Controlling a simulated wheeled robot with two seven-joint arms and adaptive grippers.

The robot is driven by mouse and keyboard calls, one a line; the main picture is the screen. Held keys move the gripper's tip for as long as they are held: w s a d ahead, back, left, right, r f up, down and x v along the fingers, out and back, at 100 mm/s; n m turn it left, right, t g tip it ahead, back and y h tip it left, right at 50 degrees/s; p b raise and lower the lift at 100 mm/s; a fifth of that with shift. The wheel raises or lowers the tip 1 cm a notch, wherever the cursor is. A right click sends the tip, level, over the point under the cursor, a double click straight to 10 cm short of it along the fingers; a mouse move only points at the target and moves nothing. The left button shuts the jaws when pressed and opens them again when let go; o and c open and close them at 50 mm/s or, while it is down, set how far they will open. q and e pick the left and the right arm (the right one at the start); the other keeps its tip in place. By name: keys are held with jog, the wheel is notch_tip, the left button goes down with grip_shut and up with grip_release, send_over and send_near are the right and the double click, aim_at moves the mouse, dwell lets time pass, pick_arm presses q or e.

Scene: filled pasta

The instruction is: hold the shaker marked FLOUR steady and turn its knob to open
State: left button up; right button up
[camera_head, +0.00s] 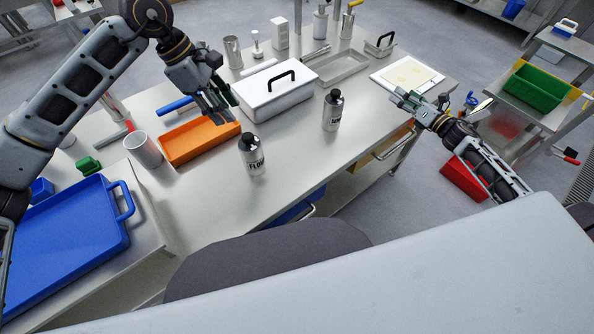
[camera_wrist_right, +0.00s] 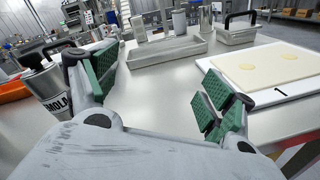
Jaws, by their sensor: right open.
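The shaker marked FLOUR (camera_head: 254,162) stands upright near the front edge of the table in the head view. It is a metal bottle with a black top (camera_head: 248,140); whether the knob is open is too small to tell. My left gripper (camera_head: 222,116) hangs above the orange tray, behind and left of the shaker and apart from it. Its jaw gap is unclear.
A second shaker (camera_head: 333,114) stands right of FLOUR; its partly hidden label shows in the right wrist view (camera_wrist_right: 47,82). An orange tray (camera_head: 183,158), a white lidded box (camera_head: 262,108) and a grey cup (camera_head: 150,152) are close by. The table front between the shakers is clear.

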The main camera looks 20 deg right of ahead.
aim_at(254, 159)
jog(key=s+a+f+n+g+y, duration=0.1)
jog(key=s+a+f+n+y, duration=0.1)
jog(key=a, duration=0.5)
jog(key=s+a+f+n+g+y, duration=0.1)
jog(key=s+a+f+n, duration=0.1)
jog(key=a, duration=0.6)
jog(key=s+a+f+n+g+y, duration=0.1)
jog(key=s+a+f+n+y, duration=0.1)
jog(key=a, duration=0.5)
jog(key=shift+s+a+f+n+y, duration=0.15)
jog(key=shift+a+n+y, duration=0.2)
jog(key=shift+n, duration=0.25)
jog(key=s+a+n+g+y, duration=0.1)
jog(key=s+a+n, duration=0.1)
jog(key=a, duration=0.4)
jog(key=s+a+n+g+y, duration=0.1)
jog(key=s+a+n, duration=0.1)
jog(key=s+a, duration=0.2)
jog(key=s+a+n+g+y, duration=0.1)
jog(key=s+a+y, duration=0.1)
jog(key=a, duration=0.6)
jog(key=shift+s+a+r+n, duration=0.2)
jog(key=shift+s+r+n, duration=0.15)
jog(key=shift+s, duration=0.25)
jog(key=shift+s+a+r+n, duration=0.1)
jog(key=shift+s+a+n, duration=0.2)
jog(key=shift+a, duration=0.2)
jog(key=shift+w, duration=0.1)
jog(key=shift+x, duration=6.8)
jog(key=shift+a, duration=0.15)
